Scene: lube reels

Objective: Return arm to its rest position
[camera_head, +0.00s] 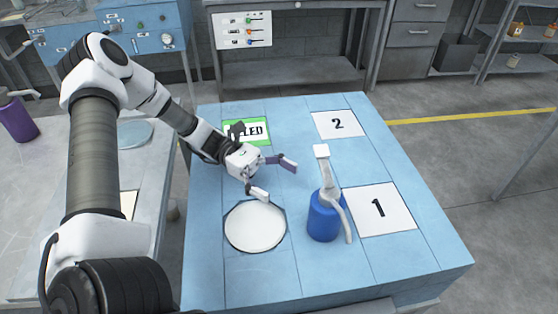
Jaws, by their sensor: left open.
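My left arm reaches in from the left over the blue table (300,275). Its gripper (275,177) is open and empty, with the fingers spread above the table. A blue can with a grey lever and spout (323,218) stands upright to the right of the gripper, apart from it. The can is beside the white card marked 1 (385,210). A white round plate (255,227) lies below the gripper in the picture. My right gripper is not in view.
A green-edged sign (256,130), partly hidden by my arm, lies at the table's back left. A card marked 2 (337,124) lies at the back. A side table at left holds a purple bottle (17,118). Shelves and drawers (412,30) stand behind.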

